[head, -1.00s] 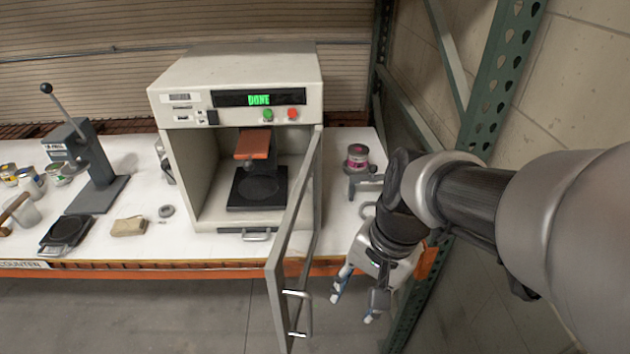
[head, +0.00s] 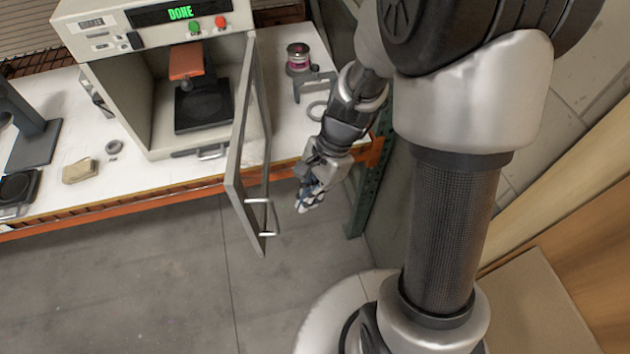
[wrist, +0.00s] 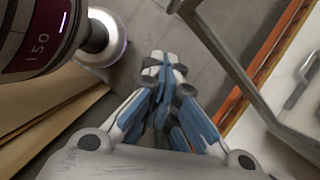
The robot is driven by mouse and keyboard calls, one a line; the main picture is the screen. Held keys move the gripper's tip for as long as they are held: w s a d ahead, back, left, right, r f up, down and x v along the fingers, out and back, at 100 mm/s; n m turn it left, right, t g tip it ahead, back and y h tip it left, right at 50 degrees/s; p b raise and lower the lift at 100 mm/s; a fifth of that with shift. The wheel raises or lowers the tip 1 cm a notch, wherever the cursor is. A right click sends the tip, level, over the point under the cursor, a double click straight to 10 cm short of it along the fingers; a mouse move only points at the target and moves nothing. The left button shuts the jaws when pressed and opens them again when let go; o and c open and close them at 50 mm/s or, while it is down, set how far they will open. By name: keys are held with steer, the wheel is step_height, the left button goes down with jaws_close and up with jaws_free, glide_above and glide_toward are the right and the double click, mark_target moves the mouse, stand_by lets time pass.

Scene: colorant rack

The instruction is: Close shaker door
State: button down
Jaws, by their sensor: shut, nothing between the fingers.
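The shaker (head: 150,75) is a beige box on the white bench, with a green "DONE" display. Its framed door (head: 243,165) is hinged on the right side and stands wide open, jutting out past the bench's front edge. A metal handle (head: 262,217) is on the door's outer end. My gripper (head: 308,203) is shut and empty, to the right of the door and apart from it, in front of the bench edge. In the wrist view the blue-padded fingers (wrist: 165,70) are together, and the door frame (wrist: 225,60) passes to their right.
A green rack post (head: 362,200) stands right of my gripper. An orange beam (head: 100,212) edges the bench. The floor in front is clear.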

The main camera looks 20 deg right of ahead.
steer(key=shift+s+a+f, duration=0.2)
steer(key=shift+s+a, duration=0.05)
steer(key=shift+a, duration=0.45)
steer(key=shift+s+a+f, duration=0.25)
steer(key=shift+a, duration=0.5)
steer(key=shift+s+a+f, duration=0.2)
steer(key=shift+s+a, duration=0.05)
steer(key=shift+a, duration=0.45)
